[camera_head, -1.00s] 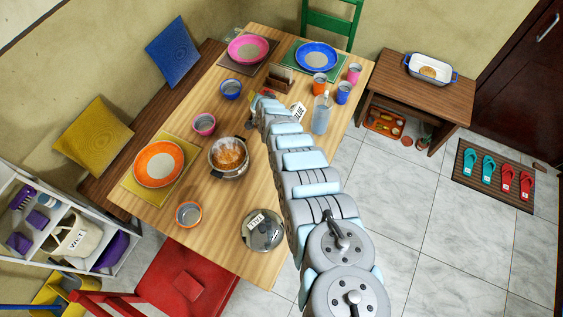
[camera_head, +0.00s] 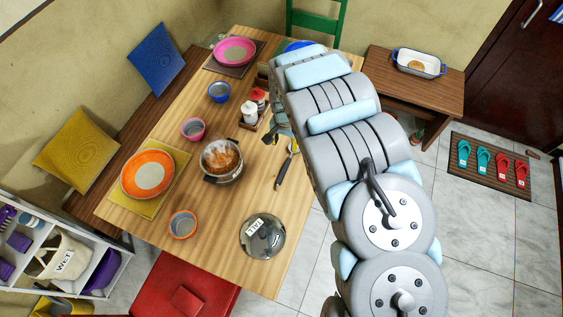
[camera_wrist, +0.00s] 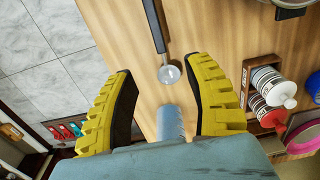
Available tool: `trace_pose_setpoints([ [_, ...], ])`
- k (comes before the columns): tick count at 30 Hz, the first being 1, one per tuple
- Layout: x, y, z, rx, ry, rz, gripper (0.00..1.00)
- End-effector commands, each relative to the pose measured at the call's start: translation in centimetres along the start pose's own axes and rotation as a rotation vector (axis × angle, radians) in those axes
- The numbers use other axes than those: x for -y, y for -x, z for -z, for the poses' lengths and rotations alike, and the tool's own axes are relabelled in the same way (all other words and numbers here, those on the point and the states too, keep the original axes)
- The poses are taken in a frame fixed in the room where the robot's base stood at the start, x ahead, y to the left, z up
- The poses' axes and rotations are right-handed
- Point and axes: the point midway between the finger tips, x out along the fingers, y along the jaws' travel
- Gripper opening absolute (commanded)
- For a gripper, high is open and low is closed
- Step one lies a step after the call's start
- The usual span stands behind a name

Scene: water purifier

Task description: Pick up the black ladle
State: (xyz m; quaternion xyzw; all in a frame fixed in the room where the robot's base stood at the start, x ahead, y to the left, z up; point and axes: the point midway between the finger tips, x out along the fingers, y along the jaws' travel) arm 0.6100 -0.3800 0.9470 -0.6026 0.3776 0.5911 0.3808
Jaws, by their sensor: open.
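The black ladle (camera_head: 282,172) lies on the wooden table to the right of the pot, its black handle towards the table's front. In the wrist view its black handle (camera_wrist: 156,22) runs up from a shiny metal bowl, which lies between and just beyond the fingertips. My gripper (camera_wrist: 160,68) has two yellow ridged fingers spread wide with nothing held between them. In the head view my gripper (camera_head: 277,130) is partly hidden by my arm, near the ladle's bowl end.
The pot (camera_head: 221,161) and a lid (camera_head: 263,235) are on the table near the ladle.

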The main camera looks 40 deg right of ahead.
Motion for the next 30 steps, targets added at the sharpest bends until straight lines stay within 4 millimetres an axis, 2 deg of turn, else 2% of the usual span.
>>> trace_pose_setpoints([
  [5, -0.9, -0.5, -0.3, 0.014, -0.009, -0.015, 0.52],
  [30, -0.7, -8.2, -0.4, 0.012, -0.008, -0.011, 0.52],
])
